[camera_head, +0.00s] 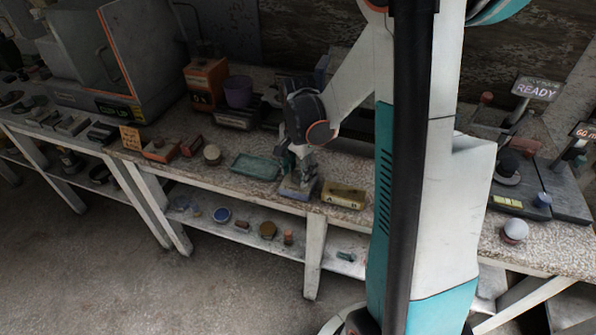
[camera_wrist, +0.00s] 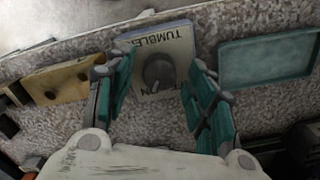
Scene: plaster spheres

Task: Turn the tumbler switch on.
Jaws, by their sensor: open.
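The tumbler switch (camera_wrist: 165,42) is a pale plate lettered "TUMBLER", upside down in the wrist view, with a dark round knob (camera_wrist: 159,69). Part of the word "ON" shows near the knob, and a light mark sits at the knob's lower edge. In the head view the switch (camera_head: 294,192) lies at the front edge of the bench, partly covered by my gripper (camera_head: 301,163). My gripper (camera_wrist: 160,76) is open, with one teal finger on each side of the knob. A gap shows between fingers and knob in the picture; contact and exact height cannot be told.
A yellow box (camera_head: 344,196) lies right of the switch and a teal tray (camera_head: 255,167) left of it. They flank the fingers in the wrist view. An orange device (camera_head: 205,82) and a purple pot (camera_head: 238,92) stand behind. The bench edge is close.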

